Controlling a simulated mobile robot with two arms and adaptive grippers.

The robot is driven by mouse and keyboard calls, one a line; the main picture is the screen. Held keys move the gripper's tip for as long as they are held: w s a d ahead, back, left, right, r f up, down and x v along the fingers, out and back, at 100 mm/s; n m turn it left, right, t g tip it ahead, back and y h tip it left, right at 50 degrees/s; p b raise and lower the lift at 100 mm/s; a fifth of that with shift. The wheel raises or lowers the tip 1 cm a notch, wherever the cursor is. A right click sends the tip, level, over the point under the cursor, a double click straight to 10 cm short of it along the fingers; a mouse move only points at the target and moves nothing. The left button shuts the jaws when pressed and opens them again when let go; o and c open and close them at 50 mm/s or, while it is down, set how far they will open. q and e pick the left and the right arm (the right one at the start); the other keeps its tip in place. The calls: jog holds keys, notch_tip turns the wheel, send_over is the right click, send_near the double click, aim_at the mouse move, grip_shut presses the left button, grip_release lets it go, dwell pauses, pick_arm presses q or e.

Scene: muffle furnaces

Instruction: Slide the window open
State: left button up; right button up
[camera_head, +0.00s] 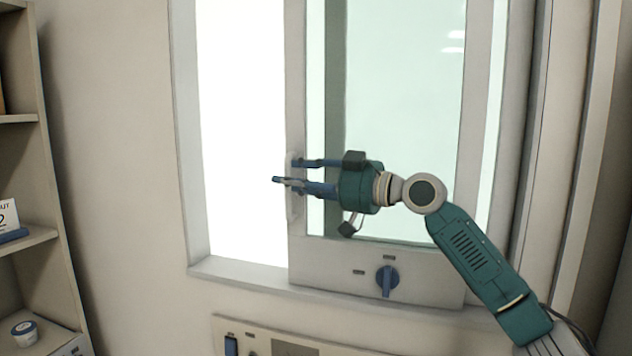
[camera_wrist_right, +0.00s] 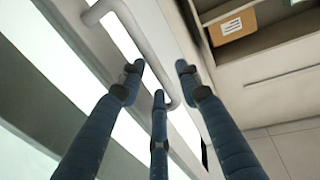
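The window has a pale sliding sash (camera_head: 298,60) with a greenish glass pane (camera_head: 405,90). To its left is a bright white opening (camera_head: 240,130) inside the frame. A light vertical bar handle (camera_head: 293,211) is on the sash's left edge; it also shows as a curved tube in the right wrist view (camera_wrist_right: 137,35). My right gripper (camera_head: 285,174) reaches from the right across the pane, its blue fingers at the handle. In the wrist view the fingers (camera_wrist_right: 159,78) are spread, with the handle's end between them; contact is unclear. My left gripper is not in view.
A blue knob (camera_head: 387,280) sits on the panel below the pane. A window sill (camera_head: 235,274) and a control panel (camera_head: 265,340) are lower down. Shelves (camera_head: 25,240) with small items stand at the left. The wrist view shows a cardboard box (camera_wrist_right: 232,26) on a shelf.

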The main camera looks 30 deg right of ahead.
jog(key=v, duration=1)
jog(key=shift+s, duration=0.3)
